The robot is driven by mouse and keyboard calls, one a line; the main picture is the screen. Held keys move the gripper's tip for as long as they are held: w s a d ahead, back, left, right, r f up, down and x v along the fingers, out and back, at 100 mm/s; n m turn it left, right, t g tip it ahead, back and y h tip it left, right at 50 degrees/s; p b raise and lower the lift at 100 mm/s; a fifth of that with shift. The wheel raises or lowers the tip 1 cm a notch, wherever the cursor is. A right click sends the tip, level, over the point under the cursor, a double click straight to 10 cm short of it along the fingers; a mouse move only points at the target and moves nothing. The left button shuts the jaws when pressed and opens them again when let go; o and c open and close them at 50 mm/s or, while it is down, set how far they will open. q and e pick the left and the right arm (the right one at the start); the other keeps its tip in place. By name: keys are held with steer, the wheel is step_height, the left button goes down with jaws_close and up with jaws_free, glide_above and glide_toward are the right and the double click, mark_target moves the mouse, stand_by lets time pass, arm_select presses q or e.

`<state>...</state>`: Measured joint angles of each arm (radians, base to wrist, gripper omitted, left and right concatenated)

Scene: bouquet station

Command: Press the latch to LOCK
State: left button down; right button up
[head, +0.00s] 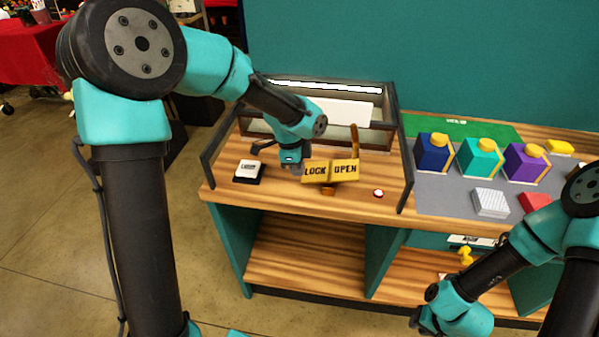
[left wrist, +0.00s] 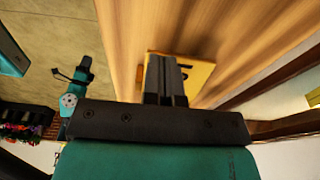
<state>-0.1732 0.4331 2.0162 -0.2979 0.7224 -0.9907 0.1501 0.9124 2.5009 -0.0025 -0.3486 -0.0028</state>
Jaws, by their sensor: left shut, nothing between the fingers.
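A yellow latch plate (head: 345,171) marked LOCK and OPEN stands on the wooden bench top inside a low frame. A thin ochre lever (head: 354,139) rises at its right, on the OPEN side. My left gripper (head: 296,168) is beside the plate's left end, next to the word LOCK. Whether it touches the plate cannot be told. In the left wrist view its fingers (left wrist: 165,68) are closed together with nothing between them, and they cover part of the yellow plate (left wrist: 201,75). My right gripper (head: 424,322) is low at the right, away from the latch; its fingers are unclear.
A black-and-white block (head: 248,171) lies left of the latch, and a small red button (head: 378,193) right of it. Dark frame walls (head: 403,160) bound this area. Blue, teal and purple boxes with yellow tops (head: 480,158) stand on a grey mat (head: 440,198).

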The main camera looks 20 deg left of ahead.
arm_select(q)
step_height(320, 180, up, 12)
steer(key=a, duration=0.2)
steer(key=shift+s+a+f, duration=0.15)
steer(key=shift+s+a, duration=0.05)
steer(key=shift+a, duration=0.2)
